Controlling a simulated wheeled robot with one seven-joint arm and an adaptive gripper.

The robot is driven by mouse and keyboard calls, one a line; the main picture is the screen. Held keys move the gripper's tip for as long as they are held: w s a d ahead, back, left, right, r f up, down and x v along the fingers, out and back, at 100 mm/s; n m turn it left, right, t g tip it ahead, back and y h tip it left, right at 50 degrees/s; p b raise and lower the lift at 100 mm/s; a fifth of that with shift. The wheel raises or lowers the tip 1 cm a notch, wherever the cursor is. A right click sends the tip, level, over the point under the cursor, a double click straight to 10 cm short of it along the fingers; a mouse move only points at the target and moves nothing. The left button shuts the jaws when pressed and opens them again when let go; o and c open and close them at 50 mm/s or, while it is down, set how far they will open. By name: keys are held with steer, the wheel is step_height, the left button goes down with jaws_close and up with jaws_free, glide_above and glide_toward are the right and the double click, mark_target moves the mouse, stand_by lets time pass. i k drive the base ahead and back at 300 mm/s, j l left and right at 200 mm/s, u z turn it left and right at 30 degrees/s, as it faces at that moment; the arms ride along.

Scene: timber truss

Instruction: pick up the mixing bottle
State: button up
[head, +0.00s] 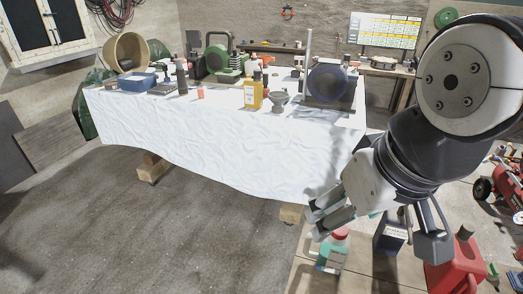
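A bottle with a red cap and teal contents (332,254) stands on a wooden surface at the bottom of the head view; it may be the mixing bottle, but I cannot read its label. My gripper (317,222) is above it and slightly to its left in the picture. The two fingers point down and left with a gap between them, and nothing shows in the gap. The gripper hides little of the bottle; I cannot tell the height between them.
A dark labelled container (391,236) and a red fuel can (455,262) stand right of the bottle. A table with a white cloth (220,145) lies behind, holding a yellow bottle (253,95), a green machine (222,60) and other items. Bare floor (190,235) is at left.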

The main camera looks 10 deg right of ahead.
mark_target(332, 255)
steer(key=k+l+z, duration=0.2)
steer(key=k+l, duration=0.15)
steer(key=k, duration=0.25)
steer(key=k+l+z, duration=0.15)
steer(key=k+l, duration=0.35)
